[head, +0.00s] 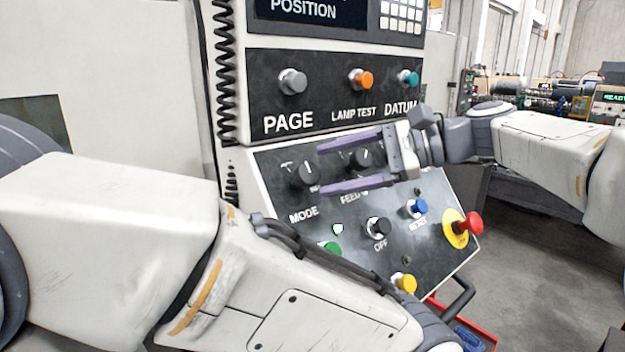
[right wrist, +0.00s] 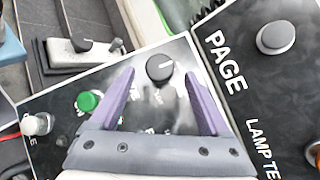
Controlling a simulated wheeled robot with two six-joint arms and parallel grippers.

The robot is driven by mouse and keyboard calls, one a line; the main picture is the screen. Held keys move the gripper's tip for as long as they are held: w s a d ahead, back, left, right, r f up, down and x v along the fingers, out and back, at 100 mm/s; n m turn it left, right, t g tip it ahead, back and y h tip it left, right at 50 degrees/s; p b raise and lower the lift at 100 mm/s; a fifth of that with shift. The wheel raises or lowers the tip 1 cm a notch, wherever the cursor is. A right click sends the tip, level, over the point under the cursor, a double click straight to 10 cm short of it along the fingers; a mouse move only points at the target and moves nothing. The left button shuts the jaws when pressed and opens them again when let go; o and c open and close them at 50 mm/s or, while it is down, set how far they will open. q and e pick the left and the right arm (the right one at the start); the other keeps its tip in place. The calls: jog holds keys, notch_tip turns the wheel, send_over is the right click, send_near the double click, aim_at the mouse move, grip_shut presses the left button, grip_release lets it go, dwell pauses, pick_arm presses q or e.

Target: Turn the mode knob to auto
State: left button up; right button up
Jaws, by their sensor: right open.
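The mode knob (head: 306,174) is a round black knob above the word MODE, on the left of the sloping panel. My right gripper (head: 320,169) reaches in from the right, its purple fingers open and empty. In the right wrist view the knob (right wrist: 160,68) shows between and slightly beyond the fingertips (right wrist: 157,74), with a white pointer line toward the picture's right. Contact is not clear. The position labels around the knob are blurred or hidden, so I cannot read its setting. My left arm crosses the lower left; its gripper is out of the picture.
A feed knob (head: 365,157) sits behind my right fingers. The page button (head: 293,82) is above.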

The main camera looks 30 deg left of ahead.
jog(key=v, duration=0.5)
jog(key=shift+d+b, duration=0.2)
jog(key=shift+b, duration=0.2)
